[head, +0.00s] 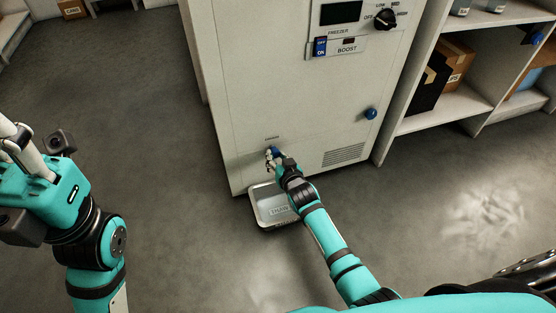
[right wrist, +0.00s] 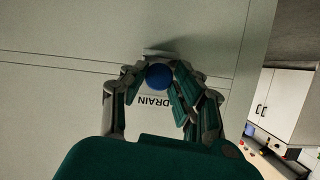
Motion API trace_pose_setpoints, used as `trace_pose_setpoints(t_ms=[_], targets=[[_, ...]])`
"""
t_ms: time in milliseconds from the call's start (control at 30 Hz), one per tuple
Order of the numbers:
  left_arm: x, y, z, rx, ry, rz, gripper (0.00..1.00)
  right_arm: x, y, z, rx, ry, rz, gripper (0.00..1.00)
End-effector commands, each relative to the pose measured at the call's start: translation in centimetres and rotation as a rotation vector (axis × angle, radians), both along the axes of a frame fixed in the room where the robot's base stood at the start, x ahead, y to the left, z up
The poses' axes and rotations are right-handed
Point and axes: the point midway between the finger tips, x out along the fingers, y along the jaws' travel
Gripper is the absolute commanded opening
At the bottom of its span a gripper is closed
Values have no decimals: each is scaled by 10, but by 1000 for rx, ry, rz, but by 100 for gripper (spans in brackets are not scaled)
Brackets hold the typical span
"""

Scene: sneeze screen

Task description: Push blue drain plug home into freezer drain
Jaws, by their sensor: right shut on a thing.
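The blue drain plug (head: 275,149) is at the drain low on the front of the white freezer (head: 280,90). My right gripper (head: 271,158) is shut on it. In the right wrist view the plug (right wrist: 159,76) shows as a round blue face between the fingertips of my right gripper (right wrist: 160,82), next to the upside-down DRAIN label (right wrist: 155,101). The drain opening is hidden behind the plug, so I cannot tell how deep it sits. My left gripper (head: 22,150) is at the left edge, far from the freezer, partly cut off; its jaw state is unclear.
A metal tray (head: 262,213) with a label stands on the floor under the drain, close to my right arm. Another blue knob (head: 370,113) is on the freezer front at the right. Shelves with boxes (head: 455,62) stand at the right. The floor at left is clear.

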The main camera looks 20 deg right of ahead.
Motion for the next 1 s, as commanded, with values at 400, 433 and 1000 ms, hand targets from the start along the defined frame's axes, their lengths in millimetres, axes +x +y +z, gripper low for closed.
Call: trace_pose_setpoints(t_ms=[400, 433, 1000], targets=[[-2, 0, 4, -1, -16, 0, 0, 3, 0, 0, 0, 0, 0, 0], [-2, 0, 4, -1, -16, 0, 0, 3, 0, 0, 0, 0, 0, 0], [-1, 0, 1, -1, -9, -1, 0, 8, 0, 0, 0, 0, 0, 42]])
